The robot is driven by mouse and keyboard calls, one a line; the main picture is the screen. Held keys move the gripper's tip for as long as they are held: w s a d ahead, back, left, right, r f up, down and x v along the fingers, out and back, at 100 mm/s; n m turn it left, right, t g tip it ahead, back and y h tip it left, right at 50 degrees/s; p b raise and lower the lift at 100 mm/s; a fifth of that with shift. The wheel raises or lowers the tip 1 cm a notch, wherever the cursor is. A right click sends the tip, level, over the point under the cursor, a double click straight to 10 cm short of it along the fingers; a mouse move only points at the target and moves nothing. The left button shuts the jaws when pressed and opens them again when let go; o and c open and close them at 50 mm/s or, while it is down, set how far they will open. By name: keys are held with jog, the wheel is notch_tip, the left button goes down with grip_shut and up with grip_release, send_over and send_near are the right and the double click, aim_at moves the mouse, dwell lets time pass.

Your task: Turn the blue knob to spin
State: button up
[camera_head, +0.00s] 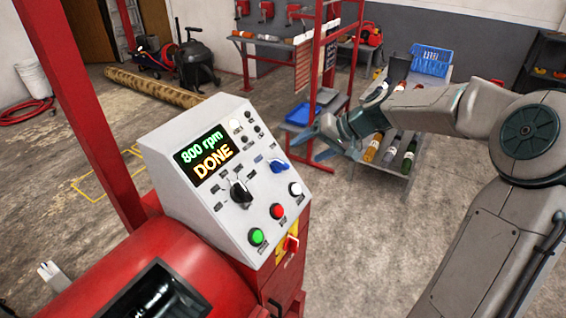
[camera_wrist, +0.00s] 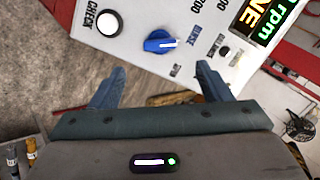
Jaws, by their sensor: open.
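The blue knob (camera_head: 279,166) is on the sloped face of the white control panel (camera_head: 190,140), at its right side. The panel's screen (camera_head: 207,152) reads "800 rpm DONE". In the wrist view the blue knob (camera_wrist: 160,41) has a white pointer mark toward the right. Small labels stand around it; I cannot tell exactly which one it points at. My gripper (camera_head: 312,146) is to the right of the panel, apart from the knob. In the wrist view my gripper (camera_wrist: 160,70) is open and empty, its two blue fingers short of the knob, which shows between and beyond them.
A black knob (camera_head: 240,192), white button (camera_head: 295,188), red button (camera_head: 277,211) and green button (camera_head: 256,236) share the panel. A red switch (camera_head: 291,242) is on the front below. A red post (camera_head: 95,110) stands left. A bottle rack (camera_head: 395,165) stands behind my arm.

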aim_at(283, 164)
jog(key=p+x, duration=0.2)
jog(key=x, duration=0.9)
jog(key=shift+f, duration=0.1)
jog(key=c, duration=1)
